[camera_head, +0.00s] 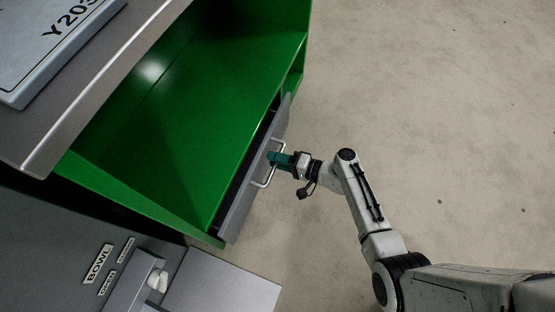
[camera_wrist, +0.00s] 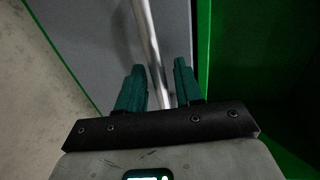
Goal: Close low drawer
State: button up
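The low drawer has a grey front (camera_head: 238,205) with a pale bar handle (camera_head: 262,184), below a green cabinet compartment. A dark gap shows between this front and the green cabinet body, so the drawer stands partly out. My gripper (camera_head: 274,158), with teal fingers, is at the handle. In the wrist view the metal handle bar (camera_wrist: 148,40) runs between the two teal fingers of my gripper (camera_wrist: 160,82), in front of the grey drawer front (camera_wrist: 95,40). The fingers are apart, with space visible beside the bar. The drawer's inside is mostly hidden.
The green cabinet (camera_head: 200,120) has an open compartment above the drawer. A grey unit labelled BOWL (camera_head: 98,264) stands at lower left. The concrete floor (camera_head: 430,120) at right is clear.

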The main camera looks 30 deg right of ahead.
grip_shut()
dwell(0.6)
